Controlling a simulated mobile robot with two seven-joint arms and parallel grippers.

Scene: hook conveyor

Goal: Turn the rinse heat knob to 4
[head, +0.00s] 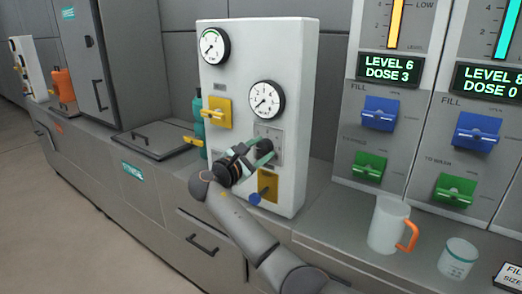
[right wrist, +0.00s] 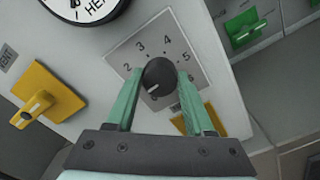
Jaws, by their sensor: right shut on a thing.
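The rinse heat knob (right wrist: 158,76) is a round dark knob on a grey plate (right wrist: 120,55) with numbers around it; 2, 3, 4 and 5 can be read. Its white mark shows on the lower left of the knob, below the 2, not at the 4; the number there is hidden. My right gripper (right wrist: 160,82) is shut on the knob, with one green finger on each side. In the head view my right gripper (head: 250,157) is at the plate (head: 277,143) on the white panel and hides the knob. My left gripper is not in view.
A heat gauge (head: 266,100) is above the knob, and another gauge (head: 213,46) is higher left. A yellow valve handle (head: 217,113) is to the left. A mug (head: 388,225) and a cup (head: 458,258) stand on the counter at right.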

